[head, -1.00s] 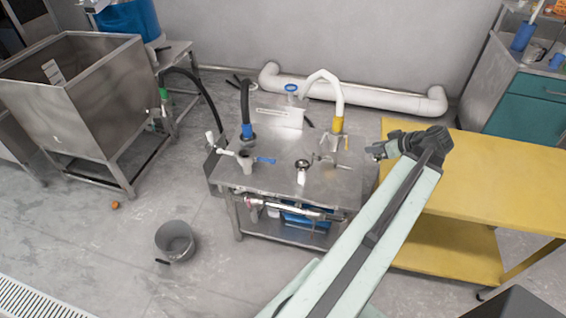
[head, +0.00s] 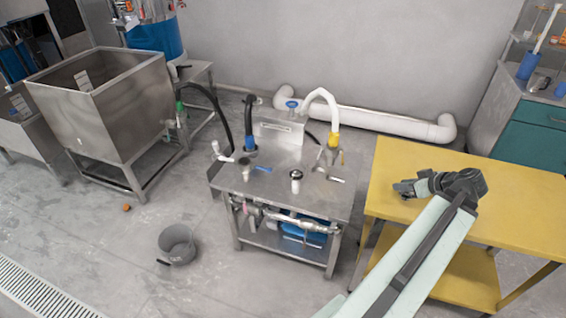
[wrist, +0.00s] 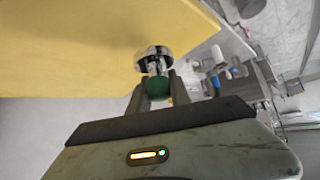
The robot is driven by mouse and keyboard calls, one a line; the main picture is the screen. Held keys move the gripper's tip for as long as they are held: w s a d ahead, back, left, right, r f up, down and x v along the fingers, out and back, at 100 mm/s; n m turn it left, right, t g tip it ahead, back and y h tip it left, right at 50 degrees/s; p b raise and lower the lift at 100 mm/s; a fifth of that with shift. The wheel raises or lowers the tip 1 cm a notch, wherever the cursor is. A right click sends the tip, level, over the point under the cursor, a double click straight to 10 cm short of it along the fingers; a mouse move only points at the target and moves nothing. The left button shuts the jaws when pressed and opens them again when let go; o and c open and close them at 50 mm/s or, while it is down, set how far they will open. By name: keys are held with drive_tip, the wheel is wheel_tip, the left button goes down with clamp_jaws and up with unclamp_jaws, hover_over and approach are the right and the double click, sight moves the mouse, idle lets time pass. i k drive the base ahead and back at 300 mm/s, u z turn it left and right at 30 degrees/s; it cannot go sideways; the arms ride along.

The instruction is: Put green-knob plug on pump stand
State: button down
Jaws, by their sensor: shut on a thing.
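The green-knob plug shows in the wrist view, with its green knob (wrist: 157,87) between my two fingers and its shiny metal disc (wrist: 153,56) beyond them. My gripper (wrist: 158,88) is shut on it. In the head view my gripper (head: 402,189) is over the left part of the yellow table, and the plug is too small to make out there. The pump stand (head: 325,200) is the steel table in the middle of the head view, left of my gripper and apart from it. It carries a black hose, a white hose and several small fittings.
The yellow table (head: 410,160) stands right of the pump stand, with a narrow gap between them. A grey bucket (head: 176,242) is on the floor at the left front. A steel tank (head: 125,110) stands at the left. The floor before the stand is clear.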

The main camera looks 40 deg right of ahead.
sight(279, 162)
drive_tip(key=i, duration=0.85)
drive_tip(key=u, duration=0.05)
